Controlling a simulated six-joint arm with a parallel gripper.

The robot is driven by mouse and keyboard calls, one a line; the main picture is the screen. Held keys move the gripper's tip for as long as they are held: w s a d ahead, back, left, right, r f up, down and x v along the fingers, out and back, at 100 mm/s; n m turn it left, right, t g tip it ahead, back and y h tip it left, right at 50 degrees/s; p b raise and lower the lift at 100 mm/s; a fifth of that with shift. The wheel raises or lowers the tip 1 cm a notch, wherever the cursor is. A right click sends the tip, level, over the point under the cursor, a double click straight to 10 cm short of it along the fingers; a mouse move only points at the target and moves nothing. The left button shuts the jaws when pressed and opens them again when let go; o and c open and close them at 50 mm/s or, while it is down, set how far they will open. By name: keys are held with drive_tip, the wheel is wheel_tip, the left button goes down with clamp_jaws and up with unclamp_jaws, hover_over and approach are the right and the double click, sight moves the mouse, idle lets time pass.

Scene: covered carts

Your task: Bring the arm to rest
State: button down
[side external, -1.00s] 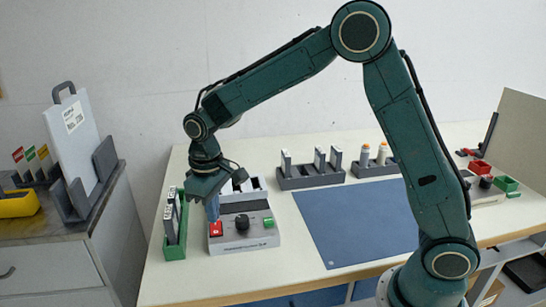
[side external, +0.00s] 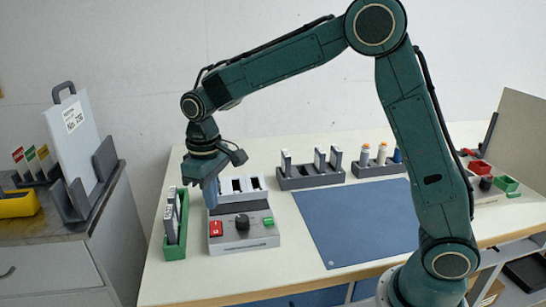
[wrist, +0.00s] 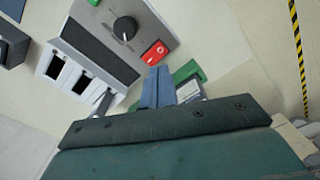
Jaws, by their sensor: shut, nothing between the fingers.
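My gripper (side external: 210,190) is shut and empty. In the side external view it hangs pointing down above the left part of a grey control box (side external: 243,240), clear of its red switch. In the wrist view its blue fingers (wrist: 157,88) are together, just below the red switch (wrist: 155,53) in the picture. The box also has a black knob (side external: 242,221) and a green button (side external: 268,222). White slots (side external: 244,184) stand at its back, partly hidden by the gripper.
A green holder (side external: 176,240) with upright cards stands close left of the box. A blue mat (side external: 360,220) lies to the right. Dark racks (side external: 311,178) with white items stand behind. A grey cabinet (side external: 50,255) with a clipboard stands at the left.

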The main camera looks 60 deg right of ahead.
drive_tip(key=s+d+r+m+t, duration=0.1)
drive_tip(key=s+d+r, duration=0.2)
drive_tip(key=s+r, duration=0.25)
drive_tip(key=s+d+r+t, duration=0.2)
drive_tip(key=s+d+r, duration=0.15)
drive_tip(key=s, duration=0.25)
drive_tip(key=s+d+m+t, duration=0.2)
drive_tip(key=s, duration=1.3)
drive_tip(key=shift+d+r+t, duration=0.3)
drive_tip(key=shift+r, duration=0.05)
